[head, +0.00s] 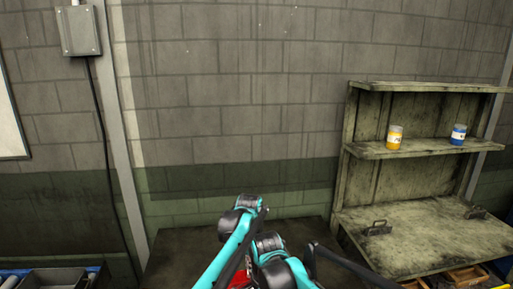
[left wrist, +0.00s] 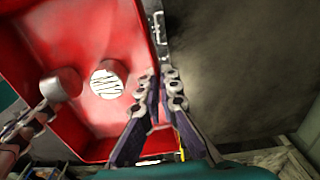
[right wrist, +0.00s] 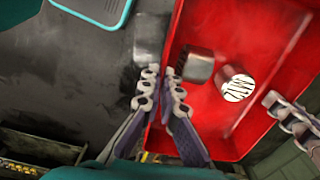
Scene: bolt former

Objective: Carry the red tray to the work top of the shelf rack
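The red tray (left wrist: 110,30) holds a plain metal cylinder (left wrist: 62,84) and a second one with a striped white top (left wrist: 106,80). It also fills much of the right wrist view (right wrist: 222,25), but only a sliver of red (head: 239,281) shows in the head view, behind my arms. My left gripper (left wrist: 161,78) is closed at one side wall of the tray. My right gripper (right wrist: 162,78) is closed at the opposite wall. I cannot tell whether the tray is lifted. The shelf rack (head: 355,115) stands at the right, its work top (head: 425,238) below the shelf.
A yellow can (head: 394,137) and a blue can (head: 458,134) sit on the shelf above. A dark table (head: 175,262) lies ahead. Wooden bins (head: 466,276) show below the work top.

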